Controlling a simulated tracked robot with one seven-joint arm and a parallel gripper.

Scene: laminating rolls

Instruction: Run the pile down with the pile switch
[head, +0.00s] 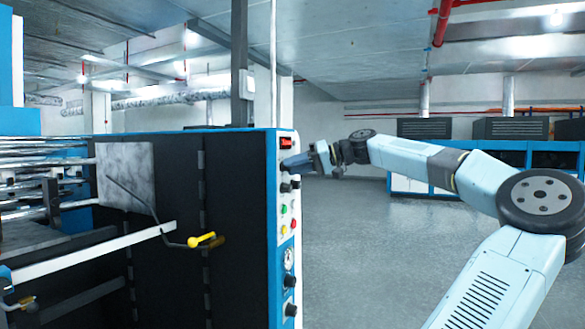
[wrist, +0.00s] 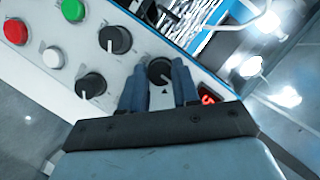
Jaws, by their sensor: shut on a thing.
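A black rotary switch (wrist: 160,70) with a pale pointer mark sits on the white control panel, beside a red lit display (wrist: 208,99). My gripper (wrist: 157,80) has its two blue fingers on either side of this switch and is shut on it. In the head view my gripper (head: 288,162) reaches the upper part of the panel from the right, just below the red display (head: 286,142), and hides most of the switch. I cannot read any label that names the switch.
Two more black knobs (wrist: 116,39) (wrist: 91,86) and red, green and white buttons (wrist: 53,55) sit close by. The machine's dark side (head: 165,270) carries a yellow-handled crank (head: 205,240). The grey floor (head: 370,260) right of the panel is clear.

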